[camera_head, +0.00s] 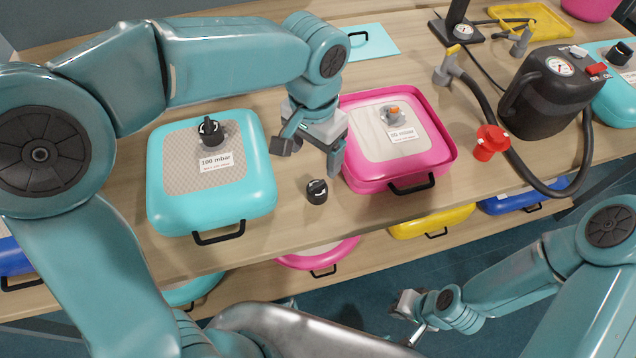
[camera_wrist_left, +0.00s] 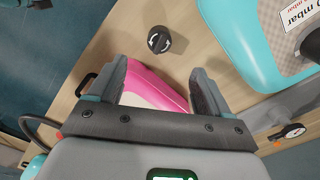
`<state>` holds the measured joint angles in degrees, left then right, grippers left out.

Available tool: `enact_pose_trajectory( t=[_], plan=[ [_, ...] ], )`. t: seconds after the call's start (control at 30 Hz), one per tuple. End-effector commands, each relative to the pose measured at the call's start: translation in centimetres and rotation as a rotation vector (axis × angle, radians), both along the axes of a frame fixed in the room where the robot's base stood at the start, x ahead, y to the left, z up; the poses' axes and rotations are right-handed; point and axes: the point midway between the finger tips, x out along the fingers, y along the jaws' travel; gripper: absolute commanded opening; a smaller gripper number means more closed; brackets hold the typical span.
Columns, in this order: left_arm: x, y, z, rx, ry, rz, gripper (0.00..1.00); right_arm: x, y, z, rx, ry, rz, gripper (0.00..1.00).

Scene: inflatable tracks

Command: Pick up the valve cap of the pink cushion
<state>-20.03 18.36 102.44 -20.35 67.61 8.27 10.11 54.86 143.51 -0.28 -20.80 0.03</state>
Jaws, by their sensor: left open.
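The pink cushion (camera_head: 442,143) lies on the table, its grey valve (camera_head: 391,113) with an orange centre showing no black cap. A black cap (camera_head: 317,191) with white marks lies on the bare wood between the pink and teal cushions. It also shows in the left wrist view (camera_wrist_left: 159,40), beyond my fingertips. My left gripper (camera_head: 309,155) is open and empty, fingers pointing down, above and behind the cap and beside the pink cushion's left edge. My right gripper (camera_head: 408,318) is low in front of the table, far from the cap; its jaw opening is unclear.
The teal cushion (camera_head: 257,186) with a black cap (camera_head: 210,130) on its valve stands left of the loose cap. A red fitting (camera_head: 490,142), a black pump (camera_head: 548,105) and its hose are at right. More cushions lie on a lower shelf. Wood around the cap is free.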

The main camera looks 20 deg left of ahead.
Motion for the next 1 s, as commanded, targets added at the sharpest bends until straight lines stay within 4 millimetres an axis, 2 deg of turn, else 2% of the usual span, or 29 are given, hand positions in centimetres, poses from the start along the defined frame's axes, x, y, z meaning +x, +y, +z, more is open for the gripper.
enact_pose_trajectory(
  t=[0.1,0.3,0.53,0.8,1.0],
  plan=[
    [-0.3,0.0,-3.2,0.003,0.007,0.000,0.79,0.0,0.0,-0.3,0.000,0.000,0.001,0.00],
    [-0.2,-0.1,-7.1,0.002,0.003,0.000,0.79,0.0,0.0,-0.4,0.000,0.000,0.000,0.00],
    [0.0,-0.2,-8.9,0.001,0.004,0.000,0.79,0.0,0.0,-0.3,0.000,0.000,0.001,0.00],
    [0.5,-0.2,-13.0,0.002,0.005,0.000,0.79,0.0,0.0,-0.1,0.000,0.000,0.000,0.00],
    [0.6,-0.2,-13.5,0.001,0.000,0.000,0.79,0.0,0.0,-0.1,0.000,0.000,0.001,0.00]
  ],
)
